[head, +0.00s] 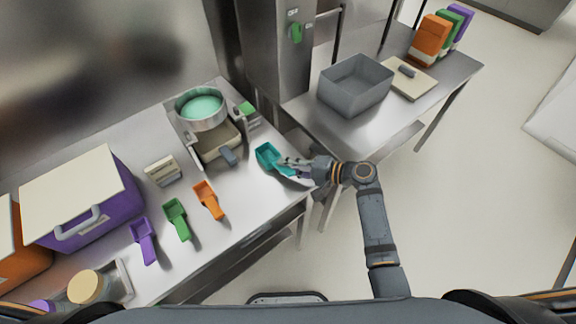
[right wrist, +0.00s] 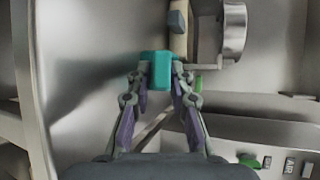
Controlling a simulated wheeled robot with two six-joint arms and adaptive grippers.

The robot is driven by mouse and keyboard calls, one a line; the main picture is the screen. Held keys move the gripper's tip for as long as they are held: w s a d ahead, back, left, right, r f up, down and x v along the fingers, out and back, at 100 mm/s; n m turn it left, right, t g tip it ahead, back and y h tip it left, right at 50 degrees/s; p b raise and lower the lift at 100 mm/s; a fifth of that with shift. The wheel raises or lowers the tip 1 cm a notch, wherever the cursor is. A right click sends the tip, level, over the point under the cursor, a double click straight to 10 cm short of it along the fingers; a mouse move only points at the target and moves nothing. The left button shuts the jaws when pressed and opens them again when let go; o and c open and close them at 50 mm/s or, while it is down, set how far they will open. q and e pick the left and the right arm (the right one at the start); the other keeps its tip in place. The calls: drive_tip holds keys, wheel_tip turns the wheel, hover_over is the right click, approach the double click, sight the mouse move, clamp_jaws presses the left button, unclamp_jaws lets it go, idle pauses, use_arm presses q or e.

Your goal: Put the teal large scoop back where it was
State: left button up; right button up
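The teal large scoop (head: 267,156) is at the right end of the left steel table in the head view, its bowl over the tabletop. My right gripper (head: 292,168) is at its handle end. In the right wrist view the teal scoop (right wrist: 158,70) lies between the fingertips of my right gripper (right wrist: 159,88), which close on it from both sides. I cannot tell whether the scoop touches the table. My left gripper is not in view.
Orange (head: 208,200), green (head: 177,219) and purple (head: 143,241) scoops lie in a row on the left table. A sieve with teal powder (head: 201,107) stands behind. A grey bin (head: 355,84) and a lid (head: 409,80) sit on the right table.

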drive_tip(key=shift+o, duration=0.7)
drive_tip(key=shift+r, duration=0.1)
drive_tip(key=shift+d+r, duration=0.1)
drive_tip(key=b+v, duration=0.1)
drive_tip(key=v, duration=1)
drive_tip(key=shift+s+d+r+b, duration=0.15)
drive_tip(key=shift+s+d+b, duration=0.15)
drive_tip(key=shift+b, duration=0.1)
drive_tip(key=shift+w, duration=0.1)
